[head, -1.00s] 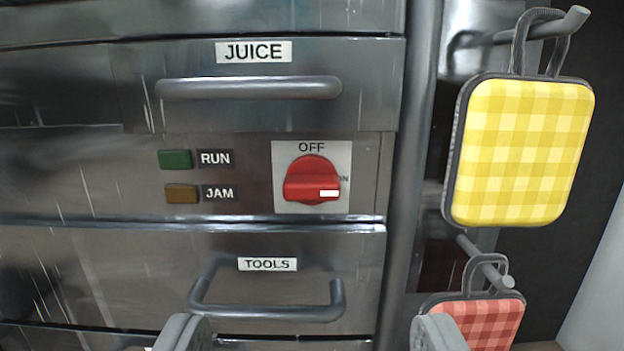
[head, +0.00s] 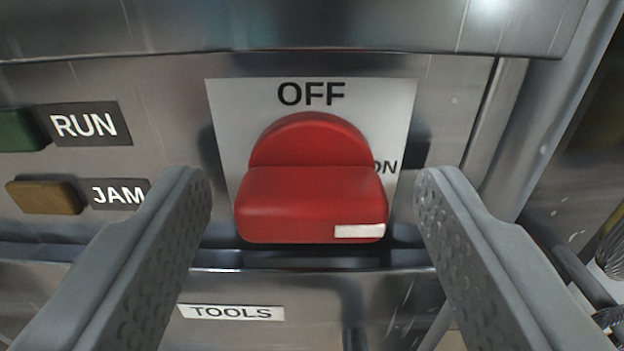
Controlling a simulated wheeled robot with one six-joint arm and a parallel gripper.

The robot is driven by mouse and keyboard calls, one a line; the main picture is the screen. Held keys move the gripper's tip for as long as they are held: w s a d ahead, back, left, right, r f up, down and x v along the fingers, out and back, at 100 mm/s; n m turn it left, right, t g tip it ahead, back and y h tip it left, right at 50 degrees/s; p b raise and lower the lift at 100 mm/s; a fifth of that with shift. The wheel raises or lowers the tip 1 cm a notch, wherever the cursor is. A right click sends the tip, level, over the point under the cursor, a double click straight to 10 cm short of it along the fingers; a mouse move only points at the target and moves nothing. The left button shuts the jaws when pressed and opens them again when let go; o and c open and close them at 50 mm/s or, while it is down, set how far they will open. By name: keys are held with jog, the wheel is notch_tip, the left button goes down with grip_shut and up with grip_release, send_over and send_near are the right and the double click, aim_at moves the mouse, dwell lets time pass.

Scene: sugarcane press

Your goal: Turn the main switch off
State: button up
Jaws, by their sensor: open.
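The main switch (head: 310,195) is a red rotary knob on a white plate (head: 235,105) marked OFF at the top and ON at the right. Its grip bar lies level, and the white pointer mark (head: 359,231) is at the bar's right end, on the ON side. My gripper (head: 312,190) is open, with one finger to the left of the knob and one to the right. Gaps show between the fingers and the knob in the picture. The right finger partly covers the panel beside the plate.
A green RUN lamp (head: 20,130) and an amber JAM lamp (head: 45,197) are left of the switch. Below is a drawer labelled TOOLS (head: 231,312). A grey vertical post (head: 545,110) stands at the right, with a wire whisk (head: 612,250) beyond it.

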jog(key=c, duration=1)
jog(key=shift+n, duration=0.4)
jog(key=n, duration=0.3)
jog(key=shift+n, duration=0.3)
jog(key=n, duration=0.4)
jog(key=shift+n, duration=0.3)
jog(key=n, duration=0.4)
jog(key=shift+n, duration=0.3)
jog(key=n, duration=0.4)
jog(key=shift+n, duration=0.3)
